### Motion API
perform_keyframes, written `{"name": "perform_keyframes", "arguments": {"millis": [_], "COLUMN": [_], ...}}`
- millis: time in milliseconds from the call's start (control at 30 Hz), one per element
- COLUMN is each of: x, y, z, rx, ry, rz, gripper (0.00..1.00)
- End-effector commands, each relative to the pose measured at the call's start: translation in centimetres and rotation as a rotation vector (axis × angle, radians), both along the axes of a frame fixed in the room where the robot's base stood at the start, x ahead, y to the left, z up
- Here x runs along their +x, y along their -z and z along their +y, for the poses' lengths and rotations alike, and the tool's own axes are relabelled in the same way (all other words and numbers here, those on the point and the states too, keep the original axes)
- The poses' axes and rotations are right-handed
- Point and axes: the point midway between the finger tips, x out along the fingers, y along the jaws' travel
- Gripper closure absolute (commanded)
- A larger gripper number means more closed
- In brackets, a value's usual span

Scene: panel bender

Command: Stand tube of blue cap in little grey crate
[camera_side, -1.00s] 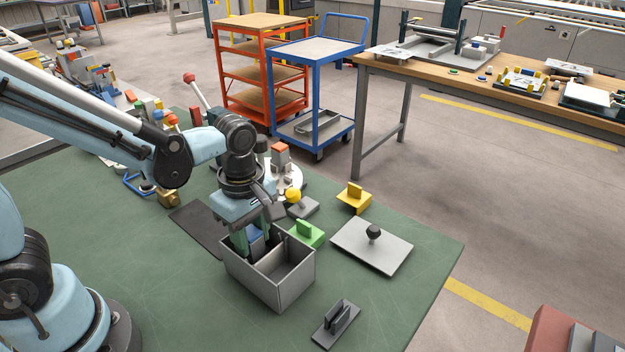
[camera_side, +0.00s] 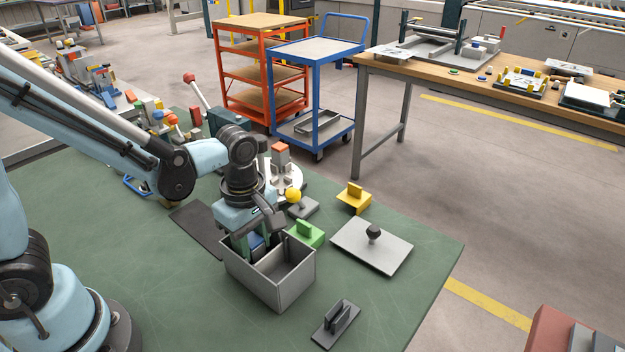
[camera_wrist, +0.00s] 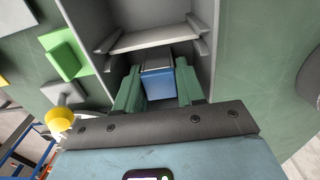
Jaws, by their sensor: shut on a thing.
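The little grey crate (camera_side: 283,290) stands on the green table top, with a divider (camera_wrist: 155,42) splitting it into two compartments. My gripper (camera_side: 256,245) points down into the crate's left compartment in the side view. In the wrist view my gripper (camera_wrist: 157,88) has its green fingers shut on either side of the tube's blue cap (camera_wrist: 157,84). The blue also shows between the fingers in the side view (camera_side: 256,241). The tube below the cap is mostly hidden by the cap and crate walls, so I cannot tell whether it touches the crate floor.
A green block piece (camera_side: 308,234) stands close behind the crate. A yellow-knobbed piece (camera_side: 293,196), a yellow block piece (camera_side: 354,197) and a grey plate with a black knob (camera_side: 372,249) lie beyond. A dark-handled piece (camera_side: 337,324) lies in front right.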

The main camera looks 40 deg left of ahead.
Motion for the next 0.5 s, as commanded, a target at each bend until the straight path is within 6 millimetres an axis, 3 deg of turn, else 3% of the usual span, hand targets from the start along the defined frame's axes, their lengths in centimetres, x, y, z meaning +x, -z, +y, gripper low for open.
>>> {"name": "perform_keyframes", "arguments": {"millis": [200,233,400,500], "x": [-0.02,-0.02,-0.02,-0.02], "y": [0.40,0.42,0.39,0.39], "z": [0.00,0.00,0.01,0.00], "rx": [0.000,0.000,0.000,0.000], "ry": [0.000,0.000,0.000,0.000], "rz": [0.000,0.000,0.000,0.000], "gripper": [0.88,0.60,0.34,0.32]}}
